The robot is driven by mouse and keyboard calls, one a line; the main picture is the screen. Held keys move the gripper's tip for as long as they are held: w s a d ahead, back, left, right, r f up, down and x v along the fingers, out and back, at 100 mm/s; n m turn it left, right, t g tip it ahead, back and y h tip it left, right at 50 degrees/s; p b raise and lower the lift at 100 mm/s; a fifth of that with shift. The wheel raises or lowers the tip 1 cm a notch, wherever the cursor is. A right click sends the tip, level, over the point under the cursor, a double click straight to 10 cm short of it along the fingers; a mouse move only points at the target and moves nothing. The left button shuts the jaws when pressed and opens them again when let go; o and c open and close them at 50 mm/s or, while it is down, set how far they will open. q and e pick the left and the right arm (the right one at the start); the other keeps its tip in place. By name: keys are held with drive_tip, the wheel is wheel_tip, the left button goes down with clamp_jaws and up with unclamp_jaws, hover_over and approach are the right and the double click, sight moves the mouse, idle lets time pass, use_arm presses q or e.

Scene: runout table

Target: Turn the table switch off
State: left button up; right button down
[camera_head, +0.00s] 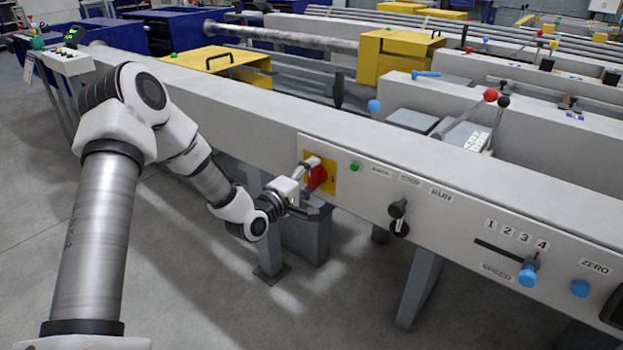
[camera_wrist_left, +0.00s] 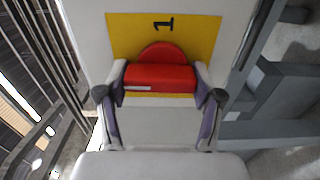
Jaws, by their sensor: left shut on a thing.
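The table switch is a red rotary handle (camera_head: 317,178) on a yellow plate (camera_head: 329,164) on the front panel of the long grey table (camera_head: 420,170). In the left wrist view the red handle (camera_wrist_left: 158,77) lies across between my fingers, with the yellow plate (camera_wrist_left: 205,30) and a black "1" behind it. My left gripper (camera_head: 309,175) is at the switch, its fingers on both ends of the handle; it also shows in the left wrist view (camera_wrist_left: 160,90). It is shut on the handle. The fingers partly hide the handle in the head view. My right gripper is not in view.
Right of the switch, the panel has a green button (camera_head: 355,166), a black knob (camera_head: 398,210), a blue speed lever (camera_head: 528,274) and a blue zero button (camera_head: 580,288). Table legs (camera_head: 420,285) stand below. The floor (camera_head: 200,300) in front is clear.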

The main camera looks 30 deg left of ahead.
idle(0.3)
use_arm(q)
drive_tip(key=o, duration=1.2)
drive_tip(key=shift+c, duration=0.2)
drive_tip(key=shift+s, duration=0.1)
drive_tip(key=s+a, duration=0.1)
drive_tip(key=s, duration=1)
drive_tip(key=shift+s, duration=0.35)
drive_tip(key=shift+f, duration=0.15)
